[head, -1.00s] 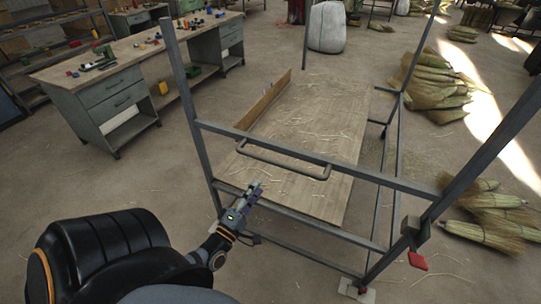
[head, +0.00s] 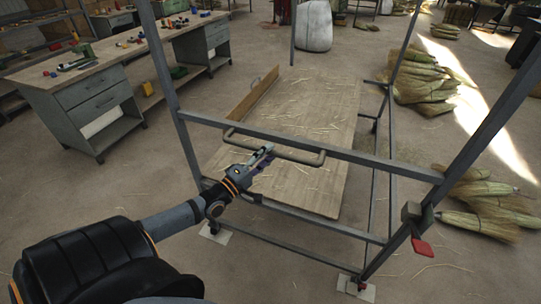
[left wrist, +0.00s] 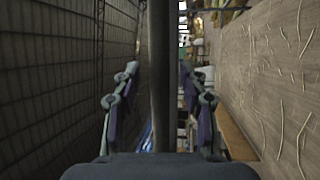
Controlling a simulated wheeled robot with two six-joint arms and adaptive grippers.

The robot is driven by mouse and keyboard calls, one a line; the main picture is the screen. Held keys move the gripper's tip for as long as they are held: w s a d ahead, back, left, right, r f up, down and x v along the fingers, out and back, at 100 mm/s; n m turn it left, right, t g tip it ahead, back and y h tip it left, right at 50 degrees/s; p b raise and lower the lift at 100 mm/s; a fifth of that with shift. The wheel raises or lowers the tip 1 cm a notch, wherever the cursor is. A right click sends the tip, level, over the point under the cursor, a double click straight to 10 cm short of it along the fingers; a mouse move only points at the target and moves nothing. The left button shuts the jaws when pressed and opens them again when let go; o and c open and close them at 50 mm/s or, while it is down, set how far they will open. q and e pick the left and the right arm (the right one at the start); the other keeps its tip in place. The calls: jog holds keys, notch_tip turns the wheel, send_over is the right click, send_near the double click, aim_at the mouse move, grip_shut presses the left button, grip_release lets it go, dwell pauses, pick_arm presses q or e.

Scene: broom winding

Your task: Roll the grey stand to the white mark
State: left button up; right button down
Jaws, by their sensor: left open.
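The grey stand (head: 385,164) is an upright frame of grey metal bars around a low wooden board (head: 300,110) strewn with straw. A grey bar handle (head: 300,158) sticks out from its near rail. My left gripper (head: 264,155) is at the handle's left part, with open fingers. In the left wrist view a dark upright-looking bar (left wrist: 162,70) runs between the two fingers, with gaps on both sides. White patches lie on the floor at the stand's near feet, one at the left (head: 216,233) and one at the right (head: 356,290). My right gripper is out of view.
A workbench (head: 75,97) with drawers and small coloured parts stands at the left. Broom bundles (head: 425,80) lie at the right, some close to the stand. A red pedal-like piece (head: 421,247) hangs on the right near post. The near floor is mostly clear.

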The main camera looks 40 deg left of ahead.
pick_arm(q)
jog(key=shift+x, duration=0.95)
grip_shut()
